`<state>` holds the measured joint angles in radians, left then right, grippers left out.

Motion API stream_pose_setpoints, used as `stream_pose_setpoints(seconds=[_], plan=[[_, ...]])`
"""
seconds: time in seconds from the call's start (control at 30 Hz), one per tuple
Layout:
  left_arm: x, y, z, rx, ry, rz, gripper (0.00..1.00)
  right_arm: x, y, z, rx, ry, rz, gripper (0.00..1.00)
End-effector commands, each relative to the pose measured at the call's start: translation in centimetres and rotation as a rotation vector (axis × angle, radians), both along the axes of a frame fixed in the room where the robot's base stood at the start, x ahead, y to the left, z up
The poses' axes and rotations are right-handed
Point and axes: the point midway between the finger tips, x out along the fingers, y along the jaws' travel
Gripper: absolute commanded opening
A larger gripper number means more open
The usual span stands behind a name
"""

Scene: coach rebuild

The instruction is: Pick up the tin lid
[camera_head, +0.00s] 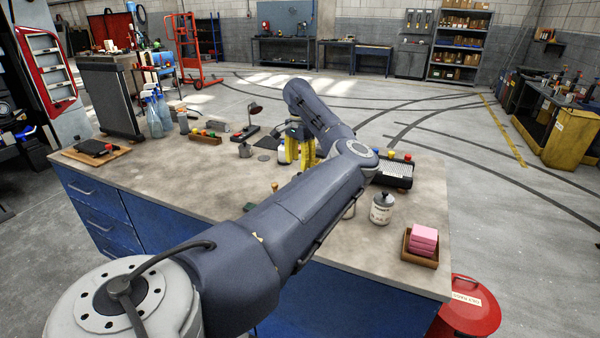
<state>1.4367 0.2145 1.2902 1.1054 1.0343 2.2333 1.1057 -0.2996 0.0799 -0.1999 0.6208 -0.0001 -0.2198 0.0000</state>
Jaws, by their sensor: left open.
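A small flat grey disc (264,158), which looks like the tin lid, lies on the bench top (180,180). It is too small to make out detail. A small grey tin (245,150) stands just left of it. My left arm crosses the bench and bends back at the elbow. My left gripper (298,152), with yellow fingers, is open and points down, to the right of the disc. It is partly hidden behind my arm. A white and yellow container (283,153) shows close beside the fingers; I cannot tell if they touch. My right gripper is not in view.
A lidded jar (382,208) and a wooden tray with pink blocks (423,241) stand at the right. A black box with coloured knobs (395,172) is behind. A dark lamp-like stand (250,123) and spray bottles (154,118) stand at the back left. The front left bench is clear.

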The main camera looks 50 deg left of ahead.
Motion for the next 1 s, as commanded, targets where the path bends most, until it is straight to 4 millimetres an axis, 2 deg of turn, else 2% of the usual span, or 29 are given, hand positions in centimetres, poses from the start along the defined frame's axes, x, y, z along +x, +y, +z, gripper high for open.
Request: stream_pose_setpoints(seconds=[0.4, 0.8, 1.0], plan=[[-0.1, -0.3, -4.5, -0.001, 0.001, -0.001, 0.45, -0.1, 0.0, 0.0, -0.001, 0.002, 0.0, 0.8], [-0.1, -0.3, -5.0, -0.001, 0.0, -0.001, 0.45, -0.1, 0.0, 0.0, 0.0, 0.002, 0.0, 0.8], [-0.1, -0.3, -5.0, -0.001, 0.0, -0.001, 0.21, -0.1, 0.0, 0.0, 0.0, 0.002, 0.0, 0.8]])
